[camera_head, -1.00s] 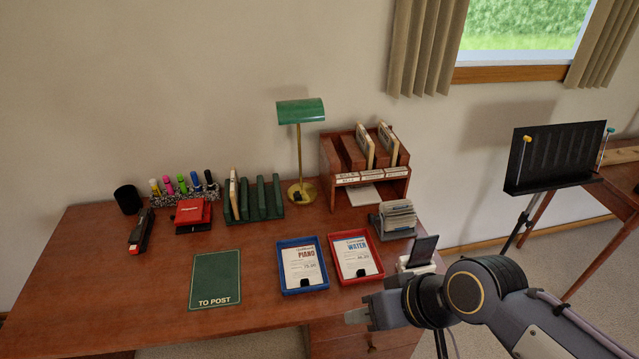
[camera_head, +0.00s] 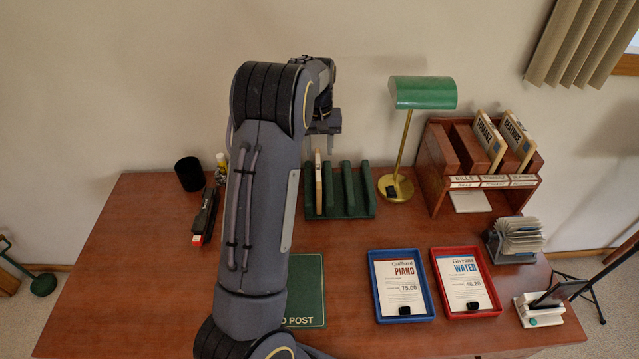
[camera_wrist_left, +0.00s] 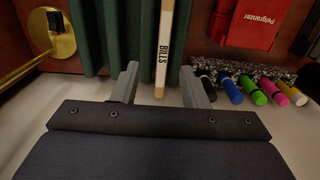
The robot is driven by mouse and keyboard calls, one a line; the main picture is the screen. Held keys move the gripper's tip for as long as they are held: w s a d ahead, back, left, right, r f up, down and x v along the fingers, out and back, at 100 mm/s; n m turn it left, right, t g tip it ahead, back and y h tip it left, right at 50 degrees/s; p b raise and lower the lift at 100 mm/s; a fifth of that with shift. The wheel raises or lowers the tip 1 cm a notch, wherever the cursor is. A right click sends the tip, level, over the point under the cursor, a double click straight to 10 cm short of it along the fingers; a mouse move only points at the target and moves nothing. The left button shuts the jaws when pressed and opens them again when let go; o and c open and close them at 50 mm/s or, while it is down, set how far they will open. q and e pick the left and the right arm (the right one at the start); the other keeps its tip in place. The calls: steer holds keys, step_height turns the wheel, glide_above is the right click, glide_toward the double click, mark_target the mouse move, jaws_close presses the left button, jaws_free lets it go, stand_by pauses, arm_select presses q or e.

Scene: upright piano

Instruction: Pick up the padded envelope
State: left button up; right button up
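The padded envelope (camera_head: 318,183) appears to be the slim tan item standing upright in the leftmost slot of the dark green rack (camera_head: 350,210). In the left wrist view it shows edge-on (camera_wrist_left: 165,45), with a label reading BILLS. My left gripper (camera_head: 322,150) is above the rack, over the envelope. In the left wrist view its two fingers (camera_wrist_left: 158,75) are apart, with the envelope's near end lying between them in the picture. I cannot see contact, and the gap in depth is unclear. My right gripper is not in view.
A green lamp (camera_head: 424,92) and wooden sorter (camera_head: 437,185) stand right of the rack. A red item (camera_wrist_left: 250,22), several markers (camera_wrist_left: 255,92) and a stapler (camera_head: 205,215) are close by. Blue (camera_head: 428,315) and red (camera_head: 497,308) trays lie in front. My left arm covers part of the desk.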

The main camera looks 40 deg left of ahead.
mark_target(318, 167)
arm_select(q)
steer(key=shift+w+a+f, duration=0.15)
steer(key=shift+f, duration=0.35)
step_height(318, 167, down, 8)
steer(key=shift+r+p, duration=0.25)
steer(key=shift+p, duration=0.4)
jaws_close()
